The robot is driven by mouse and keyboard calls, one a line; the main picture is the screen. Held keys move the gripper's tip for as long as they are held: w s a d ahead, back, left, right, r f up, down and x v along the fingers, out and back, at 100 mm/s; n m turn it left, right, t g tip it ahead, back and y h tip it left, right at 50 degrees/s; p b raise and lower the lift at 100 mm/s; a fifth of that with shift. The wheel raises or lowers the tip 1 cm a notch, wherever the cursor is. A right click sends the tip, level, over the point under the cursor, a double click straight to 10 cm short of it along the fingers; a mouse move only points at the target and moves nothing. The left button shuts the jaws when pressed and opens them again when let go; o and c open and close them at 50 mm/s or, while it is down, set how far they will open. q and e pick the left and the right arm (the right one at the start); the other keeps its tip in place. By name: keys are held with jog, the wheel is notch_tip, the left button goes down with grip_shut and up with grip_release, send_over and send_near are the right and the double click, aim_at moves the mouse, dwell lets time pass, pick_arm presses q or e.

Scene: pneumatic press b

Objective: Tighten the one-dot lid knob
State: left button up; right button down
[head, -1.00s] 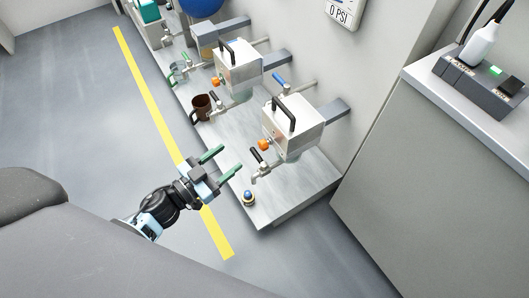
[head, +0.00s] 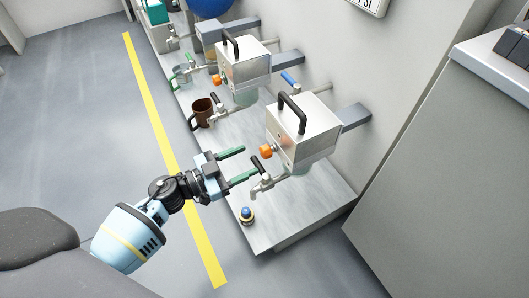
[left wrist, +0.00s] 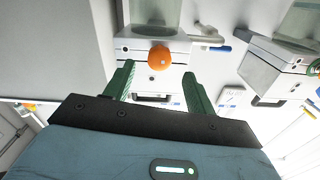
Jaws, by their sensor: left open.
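An orange knob (head: 266,150) sticks out of the front of the nearest silver press box (head: 303,128). In the left wrist view the knob (left wrist: 159,58) appears between the fingertips, a little beyond them. Small dark dots show on the box face beside it, too small to count surely. My left gripper (head: 250,161) is open and empty, with green fingers pointing at this box just short of the knob. A second orange knob (head: 217,79) is on the press box behind (head: 243,65). My right gripper is in neither current view.
A tap with a black lever (head: 262,178) juts out just below the near knob, close to the lower finger. A blue-topped button (head: 247,214) stands on the grey platform (head: 300,222). A brown mug (head: 202,112) stands farther back. A grey cabinet (head: 440,160) stands right.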

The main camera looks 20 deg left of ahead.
aim_at(261, 154)
pick_arm(q)
jog(key=b+x, duration=0.1)
jog(key=x, duration=0.4)
jog(key=shift+f, duration=0.1)
jog(key=shift+w+d+b, duration=0.4)
jog(key=shift+w+d, duration=0.05)
jog(key=shift+w, duration=0.2)
jog(key=c, duration=0.7)
jog(key=shift+c, duration=1.3)
